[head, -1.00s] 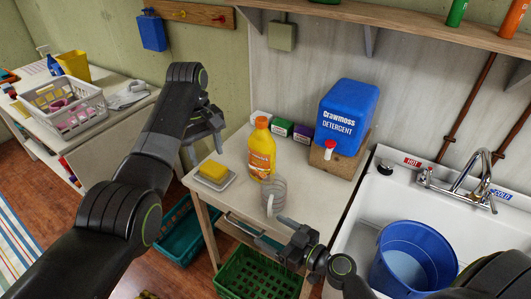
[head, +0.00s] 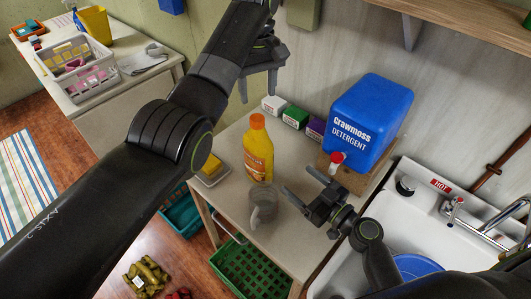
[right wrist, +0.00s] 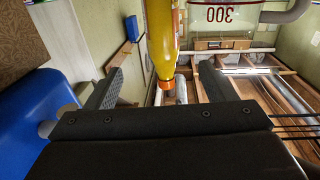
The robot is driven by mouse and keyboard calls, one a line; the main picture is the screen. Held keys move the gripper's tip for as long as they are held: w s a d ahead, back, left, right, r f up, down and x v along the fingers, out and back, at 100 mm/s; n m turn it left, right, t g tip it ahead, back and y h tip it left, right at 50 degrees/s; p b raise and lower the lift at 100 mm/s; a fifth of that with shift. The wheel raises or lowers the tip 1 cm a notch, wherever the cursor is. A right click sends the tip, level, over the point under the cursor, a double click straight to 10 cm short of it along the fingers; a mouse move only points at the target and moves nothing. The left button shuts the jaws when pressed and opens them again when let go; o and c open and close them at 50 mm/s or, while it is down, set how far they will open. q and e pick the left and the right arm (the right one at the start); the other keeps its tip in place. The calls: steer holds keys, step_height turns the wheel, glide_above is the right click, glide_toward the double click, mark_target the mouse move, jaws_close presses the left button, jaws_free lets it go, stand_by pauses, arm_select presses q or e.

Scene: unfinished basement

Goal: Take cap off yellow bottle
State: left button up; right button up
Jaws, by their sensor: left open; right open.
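The yellow bottle (head: 258,158) stands upright on the small table, its orange cap (head: 257,121) on top. In the right wrist view the bottle (right wrist: 159,38) appears upside down, with the orange cap (right wrist: 166,85) seen between the finger directions. My left gripper (head: 258,89) is open and empty, above and just behind the cap in the picture, apart from it. My right gripper (head: 306,187) is open and empty to the right of the bottle, its fingers pointing left toward it. Neither gripper visibly touches the bottle.
A clear measuring cup (head: 264,206) stands in front of the bottle. A yellow sponge (head: 212,166) lies on a dish at left. Small boxes (head: 295,117) and a blue detergent container (head: 368,120) stand behind. The sink (head: 440,225) is at right, a shelf (head: 455,30) above.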

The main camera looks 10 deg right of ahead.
mark_target(261, 151)
arm_select(q)
steer(key=shift+s+a+r, duration=0.2)
steer(key=shift+s+a, duration=0.1)
steer(key=shift+a, duration=0.25)
steer(key=shift+w+d+f, duration=0.3)
steer(key=shift+w+d, duration=0.1)
arm_select(e)
steer(key=x, duration=0.8)
steer(key=shift+w+a+r, duration=0.1)
steer(key=shift+a, duration=0.1)
arm_select(q)
steer(key=shift+s+a+r, duration=0.15)
steer(key=shift+s, duration=0.05)
arm_select(e)
steer(key=x, duration=0.7)
steer(key=shift+a, duration=0.25)
arm_select(q)
steer(key=shift+w, duration=0.1)
arm_select(e)
steer(key=shift+w+a, duration=0.2)
steer(key=shift+w, duration=0.35)
steer(key=shift+c, duration=0.4)
